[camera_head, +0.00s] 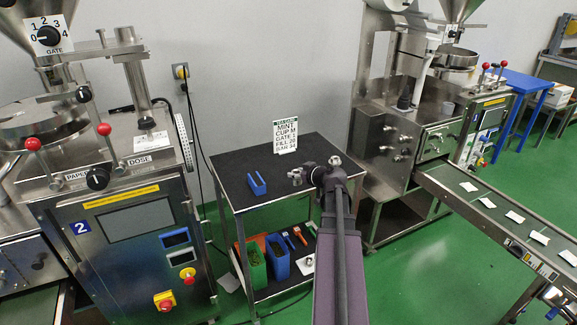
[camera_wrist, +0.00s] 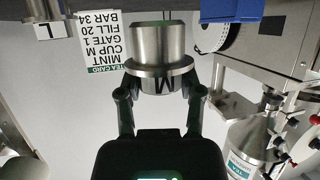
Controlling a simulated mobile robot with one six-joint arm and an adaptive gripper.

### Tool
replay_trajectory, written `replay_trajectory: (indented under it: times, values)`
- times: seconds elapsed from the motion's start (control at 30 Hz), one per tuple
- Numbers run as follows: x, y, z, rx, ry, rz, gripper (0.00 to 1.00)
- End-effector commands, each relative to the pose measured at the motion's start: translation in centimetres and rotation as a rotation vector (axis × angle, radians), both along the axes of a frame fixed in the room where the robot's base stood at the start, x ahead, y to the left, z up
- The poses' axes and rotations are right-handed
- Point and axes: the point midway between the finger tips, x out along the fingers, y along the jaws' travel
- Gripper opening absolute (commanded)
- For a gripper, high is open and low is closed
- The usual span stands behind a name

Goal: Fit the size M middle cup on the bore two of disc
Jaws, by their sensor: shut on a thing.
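My gripper (camera_wrist: 158,88) is shut on the steel cup marked M (camera_wrist: 152,42), gripping it at its flanged end in the upside-down wrist view. In the head view my gripper (camera_head: 314,175) is over the black-topped table, with the metal cup (camera_head: 296,177) at its left. The wrist view also shows another steel piece marked L (camera_wrist: 47,30) at upper left, apart from my gripper. The left machine has a round steel disc-like top (camera_head: 40,117); its bores cannot be made out.
Machine 2 (camera_head: 125,250) is left; another machine (camera_head: 380,140) and a conveyor (camera_head: 490,215) are right.

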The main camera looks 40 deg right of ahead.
Motion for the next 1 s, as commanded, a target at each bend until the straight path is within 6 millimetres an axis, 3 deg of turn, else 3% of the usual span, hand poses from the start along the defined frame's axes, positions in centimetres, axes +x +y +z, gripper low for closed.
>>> replay_trajectory:
  times: [0.1,0.4,1.0]
  values:
    - [-3.0,0.6,0.4,0.002,-0.001,-0.002,0.0]
    - [-7.0,0.9,0.7,0.001,-0.001,-0.001,0.0]
    - [-8.0,1.0,0.8,0.001,-0.001,0.001,0.0]
